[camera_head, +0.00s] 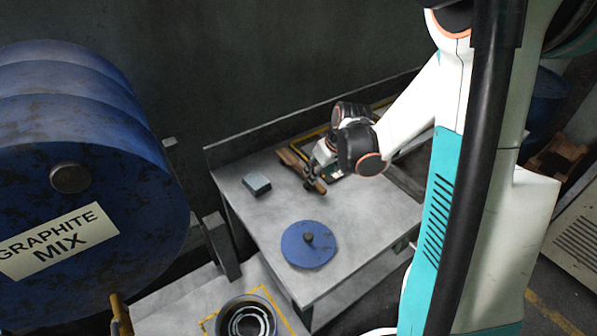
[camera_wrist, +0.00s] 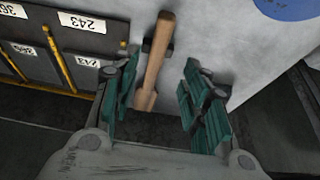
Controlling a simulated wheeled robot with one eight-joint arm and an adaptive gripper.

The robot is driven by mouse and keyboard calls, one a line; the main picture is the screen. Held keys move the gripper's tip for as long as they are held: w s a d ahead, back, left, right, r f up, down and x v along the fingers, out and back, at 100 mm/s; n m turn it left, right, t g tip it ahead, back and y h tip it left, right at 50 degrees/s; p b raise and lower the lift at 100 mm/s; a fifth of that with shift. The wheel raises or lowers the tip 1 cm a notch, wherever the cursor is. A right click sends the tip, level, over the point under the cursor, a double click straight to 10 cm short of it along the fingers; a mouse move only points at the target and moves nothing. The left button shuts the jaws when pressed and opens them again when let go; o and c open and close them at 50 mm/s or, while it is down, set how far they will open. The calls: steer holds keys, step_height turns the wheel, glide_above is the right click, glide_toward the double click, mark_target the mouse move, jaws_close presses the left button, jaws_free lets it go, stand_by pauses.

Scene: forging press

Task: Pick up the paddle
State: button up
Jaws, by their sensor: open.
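The paddle is a long wooden piece. In the wrist view the paddle (camera_wrist: 156,62) lies between the two green-padded fingers of my gripper (camera_wrist: 160,78), which stand apart on either side of it. No contact shows, and I cannot tell how far below the fingertips it is. In the head view a brown part of the paddle (camera_head: 289,158) shows on the grey table (camera_head: 262,215), beside my gripper (camera_head: 314,178). My gripper and arm hide part of it there.
A blue lid with a dark knob (camera_head: 306,245) and a small grey-blue block (camera_head: 257,184) are on the table. A round container (camera_head: 246,318) is at the bottom. Numbered slots (camera_wrist: 82,22) show upper left in the wrist view.

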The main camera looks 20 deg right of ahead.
mark_target(300, 169)
steer(key=shift+d+b+x, duration=0.2)
steer(key=shift+b+x, duration=1.1)
steer(key=shift+x, duration=1.9)
steer(key=shift+s, duration=0.15)
jaws_close()
